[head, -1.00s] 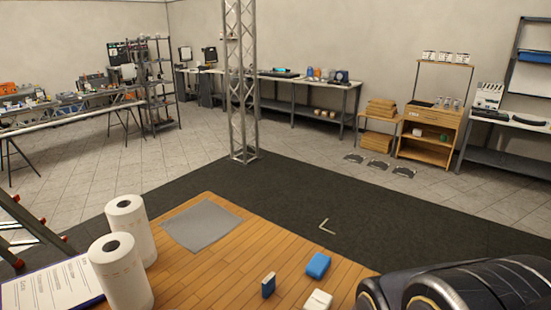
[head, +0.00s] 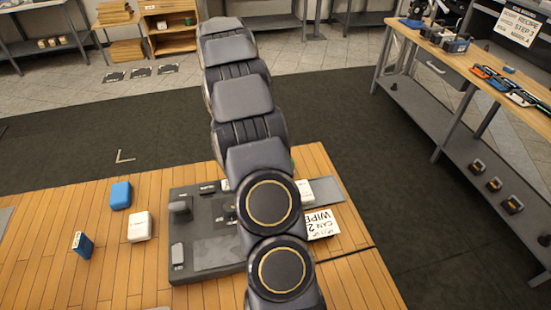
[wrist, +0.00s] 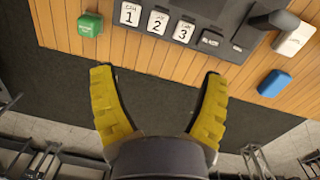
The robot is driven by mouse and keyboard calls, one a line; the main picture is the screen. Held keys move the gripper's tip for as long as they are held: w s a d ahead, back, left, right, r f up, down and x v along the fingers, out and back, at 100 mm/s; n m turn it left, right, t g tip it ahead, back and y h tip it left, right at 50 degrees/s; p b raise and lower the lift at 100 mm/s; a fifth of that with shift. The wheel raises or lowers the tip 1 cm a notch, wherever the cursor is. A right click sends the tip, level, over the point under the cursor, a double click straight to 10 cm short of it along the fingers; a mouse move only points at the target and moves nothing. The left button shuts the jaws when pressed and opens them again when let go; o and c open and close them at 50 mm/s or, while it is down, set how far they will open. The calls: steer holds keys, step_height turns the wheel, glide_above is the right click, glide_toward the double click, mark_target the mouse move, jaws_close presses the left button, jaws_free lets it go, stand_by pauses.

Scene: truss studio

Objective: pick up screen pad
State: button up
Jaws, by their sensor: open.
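No pad is clearly marked as the screen pad, so I cannot tell which it is. A blue block (head: 120,195) and a white block (head: 140,227) lie on the wooden table, left of a dark tray (head: 205,285). A narrow blue box (head: 83,246) stands nearer. In the wrist view the blue block (wrist: 273,83) and white block (wrist: 294,40) are at right, and a green block (wrist: 90,25) is at upper left. My gripper (wrist: 157,72) has its yellow fingers apart and empty, over the dark floor mat beyond the table edge. My arm hides part of the tray.
The tray carries cards numbered 1, 2 and 3 (wrist: 157,22) and small dark items. A lettered card (head: 322,224) lies on the table right of my arm. A workbench (head: 470,60) stands at right. The dark floor mat (head: 80,150) beyond the table is mostly clear.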

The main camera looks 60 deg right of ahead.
steer(key=s+d+f, duration=0.2)
steer(key=d+f, duration=0.2)
steer(key=d, duration=0.1)
steer(key=s+d+f+m, duration=0.1)
steer(key=s+d+f, duration=0.1)
steer(key=d+f, duration=0.2)
steer(key=s+d+f+m, duration=0.1)
steer(key=s+d+f, duration=0.1)
steer(key=d+f, duration=0.2)
steer(key=shift+s+d+f+t, duration=0.1)
steer(key=shift+s+d+t, duration=0.1)
steer(key=shift+d, duration=0.3)
steer(key=shift+s+d+f+t, duration=0.1)
steer(key=shift+d+t, duration=0.1)
steer(key=shift+d, duration=0.3)
steer(key=shift+d+f, duration=0.1)
steer(key=shift+f, duration=0.2)
steer(key=f, duration=0.7)
steer(key=shift+a+f, duration=0.15)
steer(key=shift+a, duration=0.2)
steer(key=c, duration=1.2)
